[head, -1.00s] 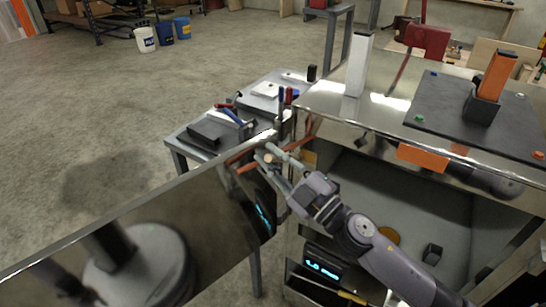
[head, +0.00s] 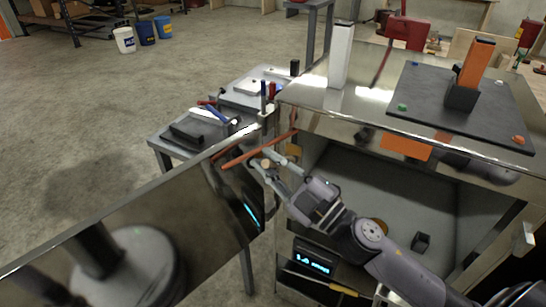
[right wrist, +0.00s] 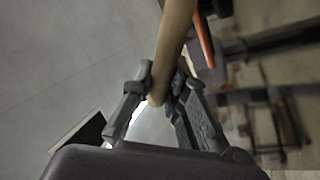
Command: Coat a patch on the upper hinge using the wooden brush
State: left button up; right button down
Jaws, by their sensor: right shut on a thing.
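My right gripper (head: 266,166) is shut on the wooden brush at the inner edge of the open trailer door (head: 170,220). In the right wrist view the brush's tan round handle (right wrist: 173,48) runs up from between the fingers (right wrist: 160,92). Its bristles are out of that view. In the head view the fingers hide most of the brush. A long red-orange bar (head: 250,152) slants just above the fingertips, across the gap between door and trailer body. A small orange piece (head: 293,151) is on the body beside it; I cannot tell which is the upper hinge.
The shiny trailer top (head: 365,100) bears a white post (head: 341,55) and a dark mat (head: 420,117) with an orange-handled tool (head: 474,68). A tool table (head: 165,138) stands behind the door. Open floor lies left.

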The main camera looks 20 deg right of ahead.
jog(key=shift+s+a+p, duration=0.2)
jog(key=shift+s+a, duration=0.55)
jog(key=shift+a, duration=0.2)
jog(key=shift+s+a+p, duration=0.15)
jog(key=shift+s+a, duration=0.6)
jog(key=shift+a, duration=0.2)
jog(key=shift+s+a, duration=0.9)
jog(key=shift+a, duration=0.25)
